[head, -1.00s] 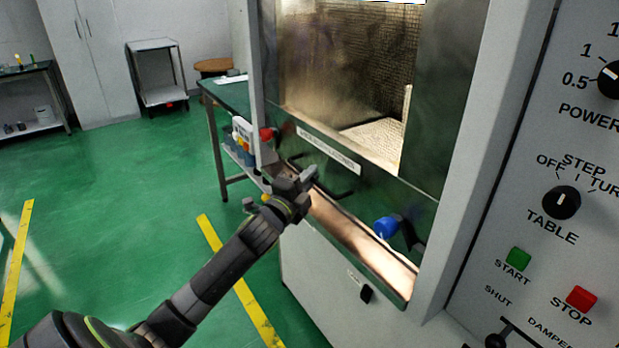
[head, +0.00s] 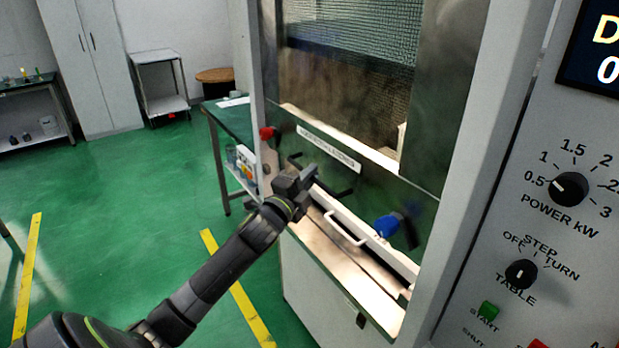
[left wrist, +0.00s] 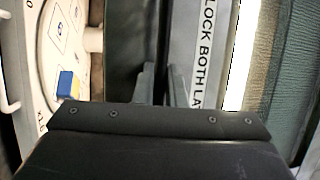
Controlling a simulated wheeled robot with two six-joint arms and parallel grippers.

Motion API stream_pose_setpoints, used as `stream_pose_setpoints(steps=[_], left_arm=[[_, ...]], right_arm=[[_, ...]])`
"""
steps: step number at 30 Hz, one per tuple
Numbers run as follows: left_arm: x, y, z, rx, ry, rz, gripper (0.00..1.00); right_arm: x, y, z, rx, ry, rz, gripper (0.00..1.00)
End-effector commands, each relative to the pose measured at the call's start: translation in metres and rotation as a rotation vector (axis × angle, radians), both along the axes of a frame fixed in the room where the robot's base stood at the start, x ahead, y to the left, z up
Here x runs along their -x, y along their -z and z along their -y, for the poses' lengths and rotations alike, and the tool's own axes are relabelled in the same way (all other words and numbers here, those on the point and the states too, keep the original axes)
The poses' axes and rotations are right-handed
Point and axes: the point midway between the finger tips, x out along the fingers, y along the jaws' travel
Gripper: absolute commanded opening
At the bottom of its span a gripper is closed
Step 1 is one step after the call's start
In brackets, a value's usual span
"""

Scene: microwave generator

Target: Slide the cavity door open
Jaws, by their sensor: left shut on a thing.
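The cavity door (head: 350,115) is an upright metal panel with a mesh window and a white label strip about latches (head: 328,147); the label also shows in the left wrist view (left wrist: 208,60). A red knob (head: 267,133) and a blue knob (head: 388,226) sit at the left and right.
The control panel (head: 545,220) stands close on the right. A green table (head: 228,122) stands behind left.

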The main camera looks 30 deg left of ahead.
Motion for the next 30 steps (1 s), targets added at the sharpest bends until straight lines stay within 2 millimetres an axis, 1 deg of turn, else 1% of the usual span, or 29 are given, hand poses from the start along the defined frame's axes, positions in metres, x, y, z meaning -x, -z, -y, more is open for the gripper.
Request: stream_pose_setpoints(steps=[1, 18, 24, 30], left_arm=[[0.000, -0.024, 0.000, -0.002, 0.001, 0.004, 0.00], [0.000, -0.151, 0.000, -0.003, 0.001, 0.004, 0.00], [0.000, -0.190, 0.000, -0.002, 0.000, 0.003, 0.00], [0.000, -0.220, 0.000, -0.002, 0.001, 0.004, 0.00]], right_arm=[[0.000, -0.022, 0.000, 0.000, 0.000, 0.000, 0.36], [0.000, -0.135, 0.000, 0.000, 0.000, 0.000, 0.36], [0.000, -0.168, 0.000, 0.000, 0.000, 0.000, 0.36], [0.000, -0.192, 0.000, 0.000, 0.000, 0.000, 0.36]])
